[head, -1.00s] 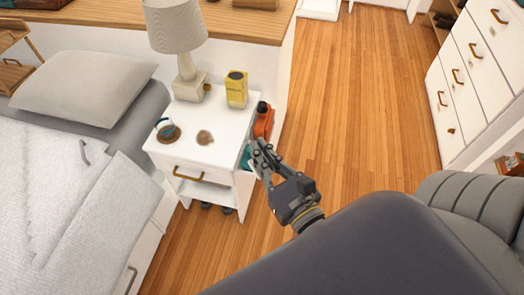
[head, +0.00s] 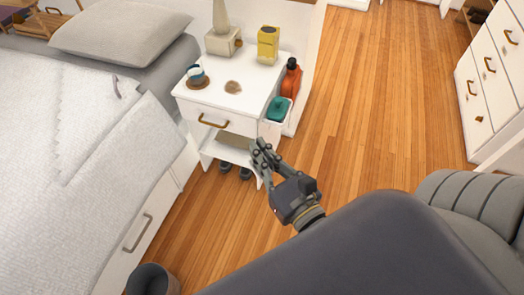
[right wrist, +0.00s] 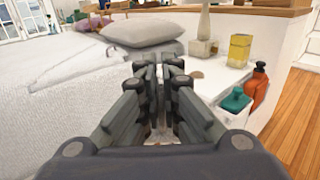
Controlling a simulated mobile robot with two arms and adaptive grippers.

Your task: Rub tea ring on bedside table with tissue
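The white bedside table (head: 258,100) stands beside the bed, with a brown round stain (head: 233,87) on its top. The stain also shows partly in the right wrist view (right wrist: 196,74), behind my fingers. A blue-and-white cup (head: 195,73) sits on a brown coaster left of the stain. A yellow box (head: 267,45) stands at the back right of the top. My right gripper (head: 260,148) is in front of the table's right front corner, apart from the stain. Its fingertips look closed together in the right wrist view (right wrist: 160,72). I cannot make out a tissue. My left gripper is out of view.
A lamp (head: 222,40) stands at the table's back. An orange bottle (head: 291,79) and a teal bottle (head: 278,108) are in a holder at its right side. The bed (head: 70,150) is left, a grey bin (head: 152,280) lower left. Wooden floor (head: 370,110) is clear to the right.

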